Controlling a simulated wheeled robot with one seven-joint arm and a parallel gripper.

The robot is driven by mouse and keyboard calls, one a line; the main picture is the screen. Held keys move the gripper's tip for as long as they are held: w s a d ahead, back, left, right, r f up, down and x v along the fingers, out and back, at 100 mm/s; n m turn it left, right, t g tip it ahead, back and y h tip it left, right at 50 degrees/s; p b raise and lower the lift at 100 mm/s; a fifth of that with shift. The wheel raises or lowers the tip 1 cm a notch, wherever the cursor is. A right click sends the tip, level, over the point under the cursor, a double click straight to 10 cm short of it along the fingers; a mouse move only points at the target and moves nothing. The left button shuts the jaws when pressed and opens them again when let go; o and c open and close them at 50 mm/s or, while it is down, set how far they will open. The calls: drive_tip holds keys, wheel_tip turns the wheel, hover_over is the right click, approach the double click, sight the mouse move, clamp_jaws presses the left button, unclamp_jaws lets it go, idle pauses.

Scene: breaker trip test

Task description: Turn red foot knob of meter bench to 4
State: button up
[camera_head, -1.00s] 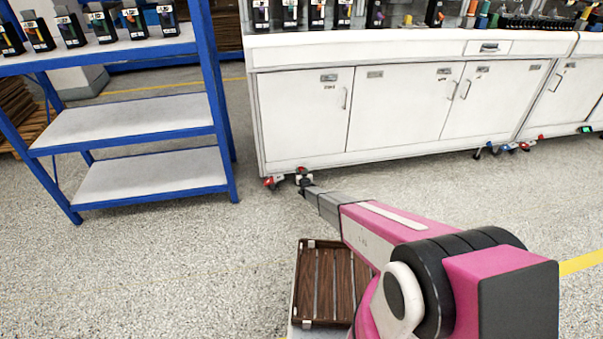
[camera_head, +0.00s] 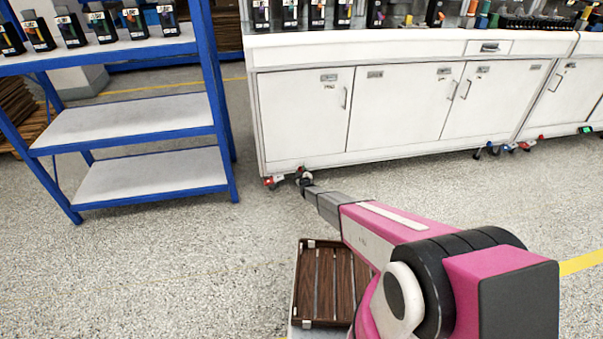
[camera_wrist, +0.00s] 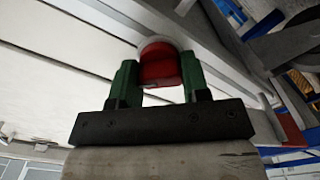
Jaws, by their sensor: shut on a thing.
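The meter bench (camera_head: 405,110) is a long white cabinet with doors and small feet along its lower edge. In the wrist view, my gripper (camera_wrist: 159,68) has its two green fingers on either side of a red foot knob (camera_wrist: 160,67) and is shut on it. The knob's top looks rounded and pale. Its number marks cannot be read. In the head view, my gripper (camera_head: 303,177) is low at the bench's front left edge, and the held knob is hidden or too small to make out.
A blue shelf rack (camera_head: 135,130) with black boxes on top stands left of the bench. A brown slatted tray (camera_head: 325,285) lies below my arm. More red and blue feet (camera_head: 510,147) show farther right.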

drive_tip(key=n, duration=0.4)
drive_tip(key=shift+n, duration=0.3)
drive_tip(key=shift+a+n, duration=0.1)
drive_tip(key=shift+n, duration=1.8)
drive_tip(key=o, duration=0.9)
drive_tip(key=shift+s, duration=0.15)
drive_tip(key=v, duration=1)
drive_tip(key=shift+s, duration=0.3)
